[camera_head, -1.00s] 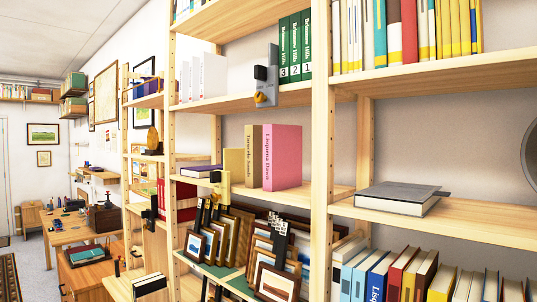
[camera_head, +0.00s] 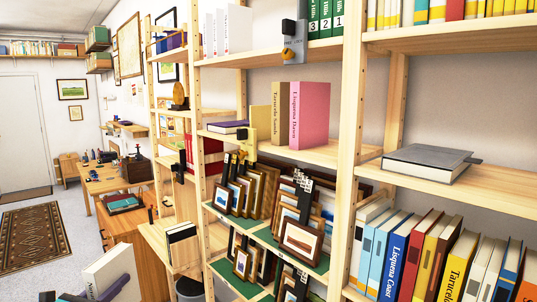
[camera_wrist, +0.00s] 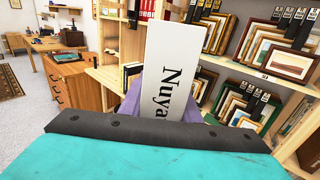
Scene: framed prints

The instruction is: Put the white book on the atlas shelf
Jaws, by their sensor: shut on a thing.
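A white book (camera_head: 112,273) with dark lettering on its spine is at the lower left of the head view, tilted and off any shelf. No label reading "atlas" is legible. A large grey book (camera_head: 428,160) lies flat on a right-hand shelf (camera_head: 500,191).
White books (camera_head: 218,34) stand on an upper shelf. Pink (camera_head: 309,115) and brown books stand on a middle shelf with bare board beside them. Framed prints (camera_head: 300,238) fill lower racks. A wooden upright (camera_head: 350,150) divides the bays. Floor at left is open around a rug (camera_head: 38,240).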

